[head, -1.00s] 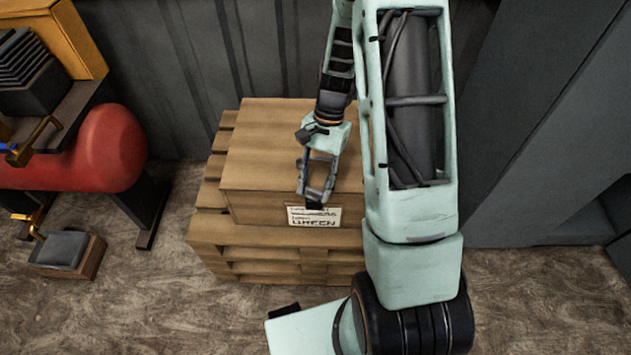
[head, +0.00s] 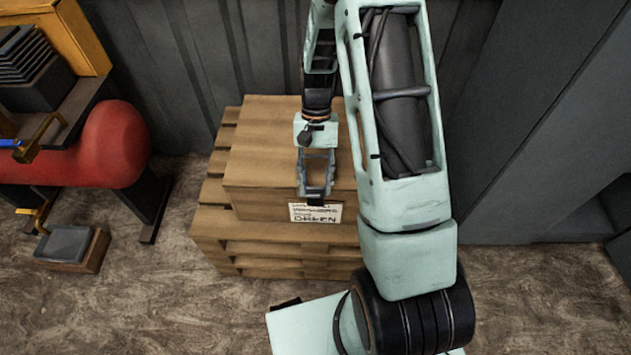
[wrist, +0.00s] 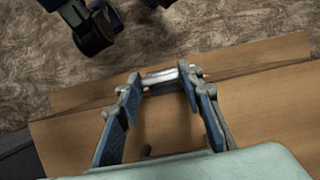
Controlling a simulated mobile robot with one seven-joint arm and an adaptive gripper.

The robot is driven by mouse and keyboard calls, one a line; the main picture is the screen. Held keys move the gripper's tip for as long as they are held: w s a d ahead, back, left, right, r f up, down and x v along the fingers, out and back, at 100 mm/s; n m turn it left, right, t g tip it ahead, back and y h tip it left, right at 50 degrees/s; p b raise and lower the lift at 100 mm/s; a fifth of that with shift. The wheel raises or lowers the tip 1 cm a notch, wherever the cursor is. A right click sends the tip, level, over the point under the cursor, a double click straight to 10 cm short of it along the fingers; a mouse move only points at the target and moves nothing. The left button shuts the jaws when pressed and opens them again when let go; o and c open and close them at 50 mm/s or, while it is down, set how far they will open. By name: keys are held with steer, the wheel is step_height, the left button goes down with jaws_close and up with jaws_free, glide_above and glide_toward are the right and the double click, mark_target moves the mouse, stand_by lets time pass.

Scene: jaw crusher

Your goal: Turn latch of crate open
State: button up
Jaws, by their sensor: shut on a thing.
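The wooden crate (head: 262,148) sits on a stack of pallets, with a white label (head: 314,213) on its front face. Its lid (wrist: 260,100) also shows in the wrist view. My gripper (head: 316,198) points down at the crate's front edge, just above the label. In the wrist view my gripper (wrist: 161,82) has its two fingers on either side of a short, pale metal bar, the latch (wrist: 160,76), at the edge of the crate, and is shut on it. In the head view the fingers hide the latch.
Wooden pallets (head: 265,250) jut out below and left of the crate. A red tank (head: 112,145) stands at the left, with a small grey-topped block (head: 70,247) on the floor before it. A ribbed wall rises behind.

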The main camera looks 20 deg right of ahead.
steer(key=o, duration=1.2)
steer(key=shift+c, duration=0.2)
steer(key=v, duration=1.2)
